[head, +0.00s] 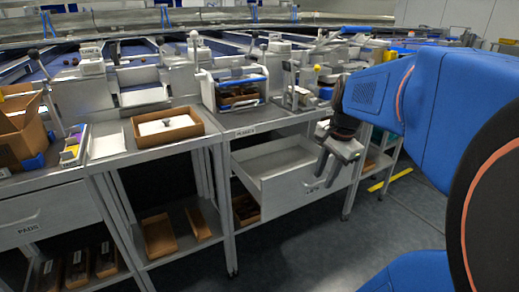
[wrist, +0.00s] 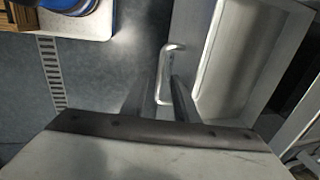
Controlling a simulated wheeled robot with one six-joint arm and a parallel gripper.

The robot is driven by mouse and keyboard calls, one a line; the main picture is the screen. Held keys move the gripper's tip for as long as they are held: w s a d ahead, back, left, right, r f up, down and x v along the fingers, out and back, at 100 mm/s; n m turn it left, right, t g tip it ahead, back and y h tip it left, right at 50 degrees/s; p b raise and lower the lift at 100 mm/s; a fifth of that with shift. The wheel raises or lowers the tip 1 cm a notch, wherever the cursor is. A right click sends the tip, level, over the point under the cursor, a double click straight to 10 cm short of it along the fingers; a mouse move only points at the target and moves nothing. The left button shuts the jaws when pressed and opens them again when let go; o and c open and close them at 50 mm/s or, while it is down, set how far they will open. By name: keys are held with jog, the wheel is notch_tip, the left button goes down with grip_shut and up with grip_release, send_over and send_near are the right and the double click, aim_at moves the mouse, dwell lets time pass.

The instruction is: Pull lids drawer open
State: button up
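The lids drawer (head: 285,192) is pulled out of the bench, with a faint label on its pale grey front. Its inside looks empty. In the wrist view the open drawer (wrist: 228,60) runs down the right side. Its light bar handle (wrist: 163,75) stands out from the front, near the picture's middle. My gripper (head: 325,168) is at the drawer front in the head view. In the wrist view my gripper (wrist: 161,88) has its two fingers on either side of the handle, with a small gap showing between them. Contact with the handle is unclear.
The bench (head: 215,134) carries a caddy (head: 234,90) and a cardboard tray (head: 167,127). A pads drawer (head: 45,215) is at left. Cardboard boxes (head: 159,235) sit on the lower shelf. Clear floor (head: 320,255) lies before the drawer. A yellow floor strip (head: 390,180) is at right.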

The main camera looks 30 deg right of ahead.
jog(key=s+r, duration=0.3)
jog(key=r, duration=1.4)
jog(key=shift+s, duration=0.15)
